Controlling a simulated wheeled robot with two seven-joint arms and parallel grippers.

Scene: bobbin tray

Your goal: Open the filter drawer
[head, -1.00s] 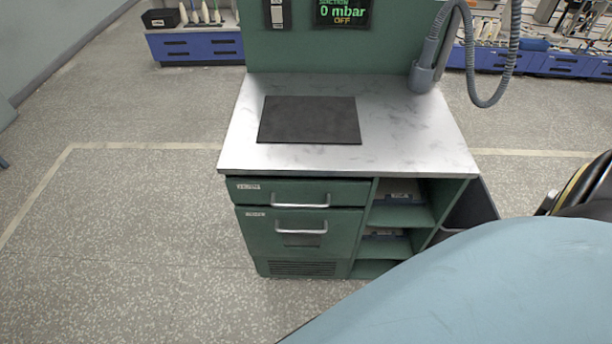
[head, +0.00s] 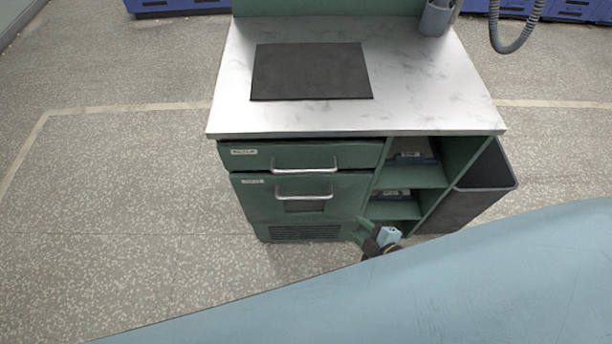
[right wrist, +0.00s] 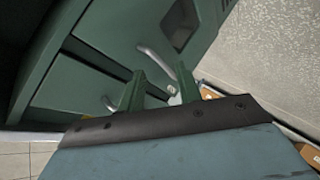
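The green cabinet has two drawers at its left front, and both look shut. The shallow upper drawer (head: 230,163) has a silver bar handle (head: 304,170). The deeper lower drawer (head: 250,205) has its own handle (head: 304,196) and a dark slot. Both have small labels too blurred to read, so I cannot tell which is the filter drawer. My right gripper (head: 362,229) is low, near the drawers' lower right corner. In the right wrist view its two green fingers (right wrist: 159,72) are apart and empty, with the lower handle (right wrist: 156,64) showing beyond them. My left gripper is not in view.
The white worktop (head: 430,95) overhangs the drawers and bears a dark mat (head: 310,72). Open shelves (head: 413,176) stand right of the drawers, and a dark bin (head: 485,190) beyond them. The floor (head: 130,215) left of the cabinet is clear.

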